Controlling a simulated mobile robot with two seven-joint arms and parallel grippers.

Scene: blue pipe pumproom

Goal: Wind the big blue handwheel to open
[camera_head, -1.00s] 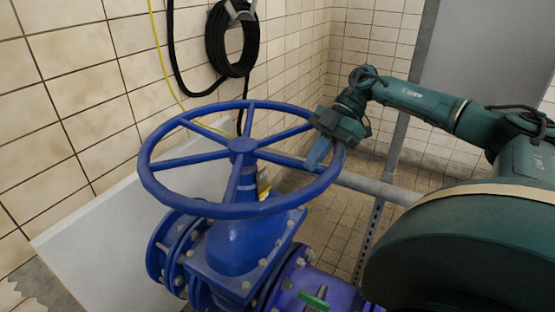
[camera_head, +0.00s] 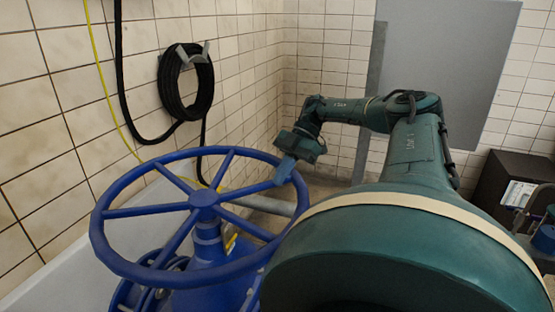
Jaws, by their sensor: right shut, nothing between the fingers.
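The big blue handwheel (camera_head: 205,199) lies roughly flat on top of the blue valve body (camera_head: 207,270), in the left half of the head view. Several spokes run from its hub to the rim. My left gripper is not in view.
A tiled wall (camera_head: 60,110) carries a coiled black hose (camera_head: 186,84) and a yellow cable (camera_head: 106,88) behind the wheel. A grey panel (camera_head: 447,70) stands at the back. A dark box (camera_head: 508,185) sits at the far right. A pipe (camera_head: 262,204) runs behind the wheel.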

